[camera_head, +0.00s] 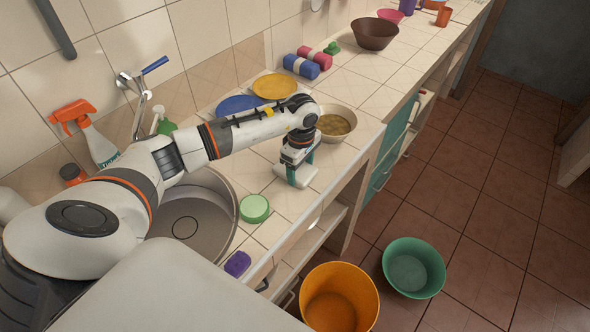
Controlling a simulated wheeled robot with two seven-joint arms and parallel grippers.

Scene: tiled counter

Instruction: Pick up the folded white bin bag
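My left arm reaches in from the left over the sink, and my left gripper (298,172) points down at the counter near its front edge. Its teal-edged fingers are low, at or just above the tiles. A pale, flat white patch, possibly the folded white bin bag (305,176), shows at the fingertips. It blends with the gripper and the pale tiles, so I cannot tell whether the fingers are closed on it. My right gripper is not in view.
A beige bowl (337,122) stands just behind the gripper. A yellow plate (274,86), a blue plate (238,104) and a blue roll (301,67) lie further back. A green round tub (254,209) sits by the sink (222,188). An orange bin (339,297) and green basin (413,268) stand on the floor.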

